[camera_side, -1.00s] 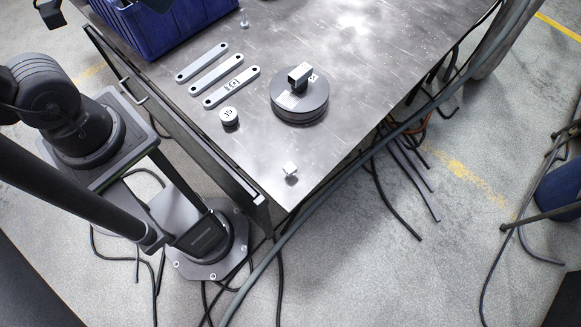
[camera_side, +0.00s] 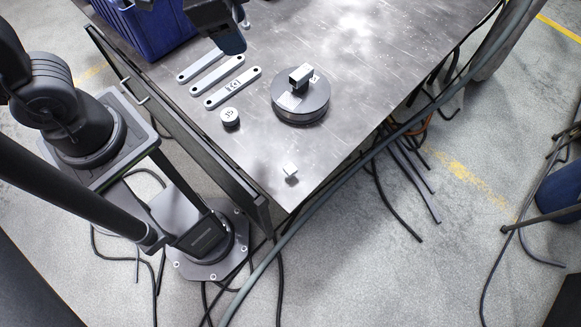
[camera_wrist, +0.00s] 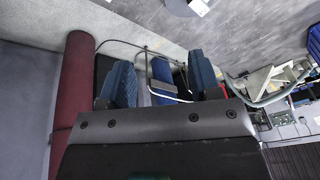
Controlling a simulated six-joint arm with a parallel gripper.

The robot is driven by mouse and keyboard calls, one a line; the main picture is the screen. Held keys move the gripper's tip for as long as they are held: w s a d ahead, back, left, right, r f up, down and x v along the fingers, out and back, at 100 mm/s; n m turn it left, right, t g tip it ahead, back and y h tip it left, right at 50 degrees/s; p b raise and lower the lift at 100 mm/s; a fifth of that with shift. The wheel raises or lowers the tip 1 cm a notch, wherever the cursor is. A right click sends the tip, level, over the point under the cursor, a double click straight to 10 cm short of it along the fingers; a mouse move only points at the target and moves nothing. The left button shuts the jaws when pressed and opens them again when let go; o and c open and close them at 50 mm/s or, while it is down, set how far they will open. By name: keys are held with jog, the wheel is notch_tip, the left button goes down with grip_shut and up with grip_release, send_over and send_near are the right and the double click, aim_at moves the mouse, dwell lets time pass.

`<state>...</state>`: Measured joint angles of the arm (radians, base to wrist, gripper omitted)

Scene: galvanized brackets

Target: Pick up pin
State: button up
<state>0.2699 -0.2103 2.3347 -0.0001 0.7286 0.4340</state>
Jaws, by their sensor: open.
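The pin (camera_side: 245,23) is a small metal piece standing near the blue bin at the top of the table in the side view. My arm's end partly crowds it from the left. My gripper (camera_side: 236,48) hangs over the table just below and left of the pin, above the ends of the flat bars. In the wrist view the two blue-padded fingers of my gripper (camera_wrist: 161,82) are wide apart, with nothing held between them. I cannot make out the pin in the wrist view.
Three flat metal bars (camera_side: 230,89) lie on the metal table (camera_side: 390,60) below my gripper. A blue bin (camera_side: 140,30) is at left.

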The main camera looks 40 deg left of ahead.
jog(key=w+d+f+m+g, duration=0.1)
jog(key=d+f+m+g, duration=0.1)
jog(key=d+f+m, duration=0.55)
jog(key=m, duration=0.4)
send_near(292, 170)
jog(key=shift+g+y, duration=0.4)
jog(key=shift+g, duration=0.1)
jog(key=f, duration=0.6)
jog(key=shift+w+d, duration=0.15)
jog(key=shift+d, duration=0.15)
jog(key=shift+w+f, duration=0.15)
jog(key=shift+f, duration=1.35)
jog(key=shift+w+f, duration=0.15)
jog(key=shift+f, duration=1.3)
jog(key=c, duration=1.1)
